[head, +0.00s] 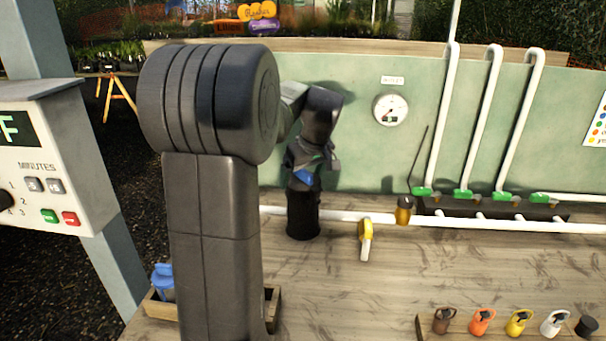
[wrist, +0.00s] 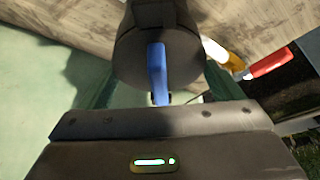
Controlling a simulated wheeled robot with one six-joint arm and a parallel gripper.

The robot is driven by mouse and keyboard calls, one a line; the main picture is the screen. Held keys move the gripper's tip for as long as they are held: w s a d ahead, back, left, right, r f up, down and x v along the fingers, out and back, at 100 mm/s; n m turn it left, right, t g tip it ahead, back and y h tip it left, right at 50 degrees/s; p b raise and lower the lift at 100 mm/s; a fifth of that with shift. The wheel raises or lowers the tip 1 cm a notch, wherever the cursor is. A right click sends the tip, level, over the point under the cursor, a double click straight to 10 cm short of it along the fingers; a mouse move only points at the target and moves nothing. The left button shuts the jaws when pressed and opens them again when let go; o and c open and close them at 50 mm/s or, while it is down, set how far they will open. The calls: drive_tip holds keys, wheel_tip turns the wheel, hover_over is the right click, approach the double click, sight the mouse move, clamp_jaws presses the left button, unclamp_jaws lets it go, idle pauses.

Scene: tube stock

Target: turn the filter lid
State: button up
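The filter (head: 303,218) is a black upright cylinder on the wooden bench, below the green wall panel. Its dark round lid (wrist: 130,68) carries a blue bar handle (wrist: 157,75), which also shows in the head view (head: 303,179). My gripper (head: 304,168) is above the filter, pointing down at the lid. In the wrist view, its fingers (wrist: 160,92) appear spread, one on each side of the blue handle, with gaps between. The handle runs up and down in that view. Contact with the lid cannot be told.
A white pipe (head: 340,215) runs beside the filter, with a yellow-handled valve (head: 366,232) to the right. A gauge (head: 391,109) hangs on the wall. Several coloured tags (head: 481,321) sit at the front right. A control box (head: 50,160) stands left. The middle bench is clear.

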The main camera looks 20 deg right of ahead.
drive_tip(key=shift+c, duration=0.8)
drive_tip(key=shift+r+n+y+p, duration=0.1)
drive_tip(key=shift+n+y+p, duration=0.6)
drive_tip(key=shift+n, duration=0.5)
drive_tip(key=shift+n+g+y+p, duration=0.3)
drive_tip(key=shift+n+p, duration=0.05)
drive_tip(key=shift+n, duration=0.85)
drive_tip(key=shift+n+g+y+p, duration=0.3)
drive_tip(key=shift+n+p, duration=0.4)
drive_tip(key=shift+n, duration=1.2)
